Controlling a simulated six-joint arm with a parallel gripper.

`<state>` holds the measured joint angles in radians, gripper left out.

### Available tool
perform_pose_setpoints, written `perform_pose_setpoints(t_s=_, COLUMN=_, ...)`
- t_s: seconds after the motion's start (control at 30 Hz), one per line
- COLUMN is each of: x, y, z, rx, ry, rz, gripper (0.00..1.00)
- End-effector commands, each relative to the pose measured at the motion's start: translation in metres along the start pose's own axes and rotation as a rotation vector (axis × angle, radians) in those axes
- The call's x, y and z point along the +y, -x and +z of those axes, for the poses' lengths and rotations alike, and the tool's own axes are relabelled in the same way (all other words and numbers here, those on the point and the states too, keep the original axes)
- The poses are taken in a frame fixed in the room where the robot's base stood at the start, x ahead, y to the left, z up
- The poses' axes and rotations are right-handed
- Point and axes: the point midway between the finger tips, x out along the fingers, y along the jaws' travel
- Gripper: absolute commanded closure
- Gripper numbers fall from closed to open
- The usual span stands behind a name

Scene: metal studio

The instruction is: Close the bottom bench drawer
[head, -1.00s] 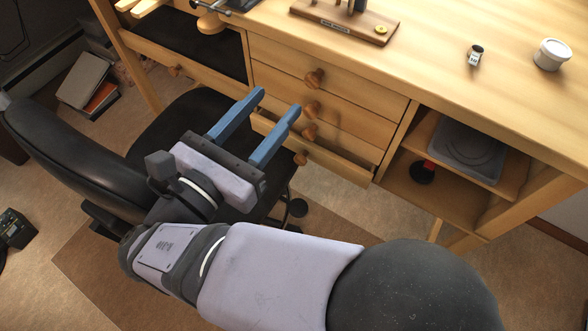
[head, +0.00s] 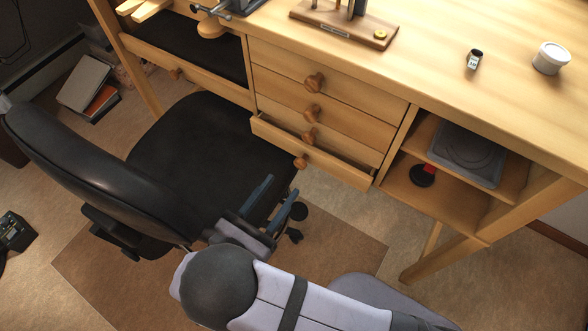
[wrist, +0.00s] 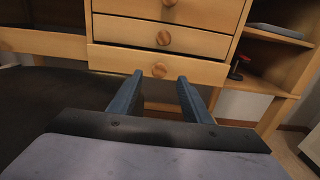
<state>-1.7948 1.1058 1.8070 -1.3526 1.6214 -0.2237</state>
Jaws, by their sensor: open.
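The wooden bottom bench drawer (head: 335,167) stands partly pulled out, with a dark gap behind its front's top edge. Its round knob (head: 300,161) faces the chair side. In the wrist view the bottom drawer front (wrist: 120,60) juts out below the drawers above, and its knob (wrist: 159,70) appears between my fingertips. My gripper (head: 280,188) has two blue fingers spread apart with nothing between them. It is low, in front of and below the drawer in the head view, pointing towards it. No contact with the drawer shows; the exact distance is hard to judge.
A black office chair (head: 190,150) stands left of my gripper, its seat close by. Closed drawers (head: 330,90) are above the bottom one. Right of them are open shelves (head: 440,200) with a grey tray (head: 468,150).

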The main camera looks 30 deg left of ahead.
Motion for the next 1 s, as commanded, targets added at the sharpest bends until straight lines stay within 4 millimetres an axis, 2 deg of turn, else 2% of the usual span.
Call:
perform_pose_setpoints(t_s=0.1, x=0.000, y=0.000, z=-0.007, rx=0.000, ry=-0.001, rz=0.000, gripper=0.56)
perform_pose_setpoints(t_s=0.37, x=0.000, y=-0.007, z=-0.007, rx=0.000, ry=-0.001, rz=-0.003, gripper=0.56)
perform_pose_setpoints(t_s=0.8, x=-0.001, y=-0.060, z=-0.006, rx=0.000, ry=-0.001, rz=-0.003, gripper=0.56)
perform_pose_setpoints(t_s=1.0, x=0.000, y=-0.072, z=-0.006, rx=0.000, ry=-0.001, rz=-0.001, gripper=0.56)
